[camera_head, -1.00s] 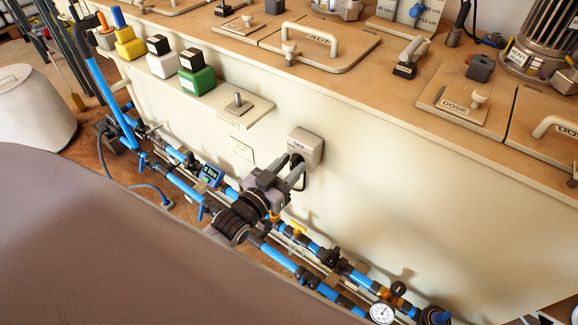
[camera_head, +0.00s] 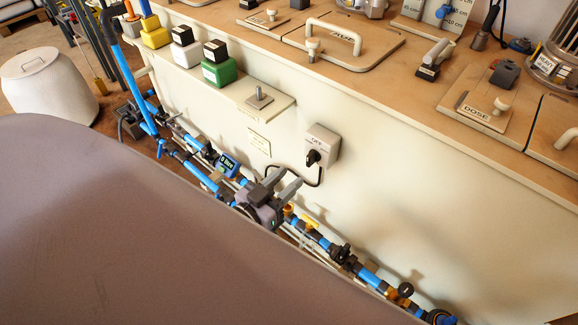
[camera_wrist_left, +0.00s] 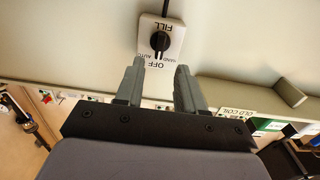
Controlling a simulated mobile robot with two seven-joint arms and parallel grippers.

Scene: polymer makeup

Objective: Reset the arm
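My left gripper (camera_head: 284,182) is in the lower middle of the head view, in front of the cream cabinet wall and over the blue pipes. In the left wrist view (camera_wrist_left: 160,75) its two grey fingers stand apart with nothing between them. The switch box (camera_head: 321,146) with its black knob (camera_head: 312,157) is on the cabinet wall, just beyond the fingertips and apart from them. The box also shows ahead of the fingers in the left wrist view (camera_wrist_left: 148,28), with FILL, OFF, HAND and AUTO lettering. My right gripper is not in view.
Blue pipes (camera_head: 372,281) with valves run along the cabinet's foot, below my left gripper. A small shelf (camera_head: 279,108) juts from the wall, with yellow, white and green containers (camera_head: 219,73) at its left. A white drum (camera_head: 45,88) stands at the left. The wall right of the switch is bare.

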